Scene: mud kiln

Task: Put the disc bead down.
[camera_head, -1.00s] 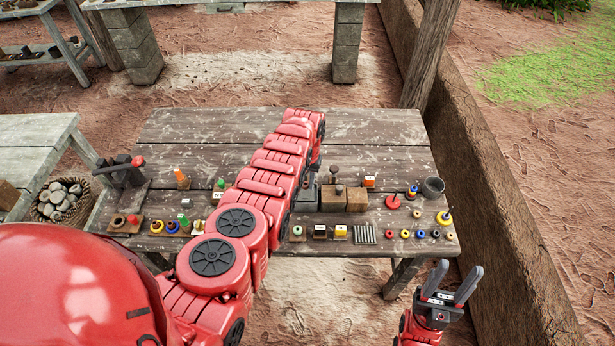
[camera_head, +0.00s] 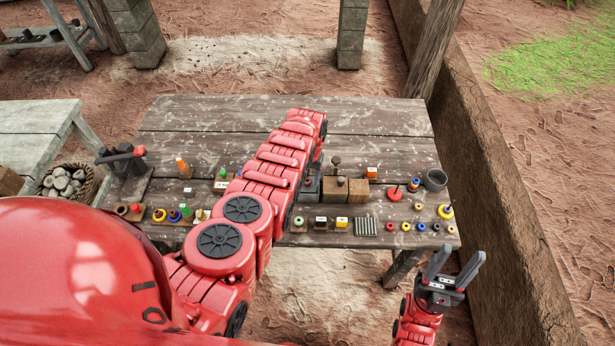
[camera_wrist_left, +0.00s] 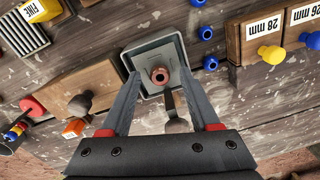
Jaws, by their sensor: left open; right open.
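In the left wrist view, a small reddish-brown round piece with a dark hole (camera_wrist_left: 160,76), which looks like the disc bead, sits in the middle of a grey square holder (camera_wrist_left: 147,54). My left gripper (camera_wrist_left: 159,82) is open, its two fingers on either side of the piece and apart from it. In the head view my red left arm reaches over the table and hides most of this gripper. Part of the grey holder (camera_head: 308,189) shows beside the arm. My right gripper (camera_head: 458,268) is open and empty, in front of the table's right end.
The wooden table (camera_head: 385,150) holds wooden blocks with knobs (camera_head: 335,190), a red disc with a peg (camera_head: 394,195), a dark cup (camera_head: 435,180) and several coloured beads along the front edge. The table's back half is mostly clear. A low wall (camera_head: 490,190) runs along the right.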

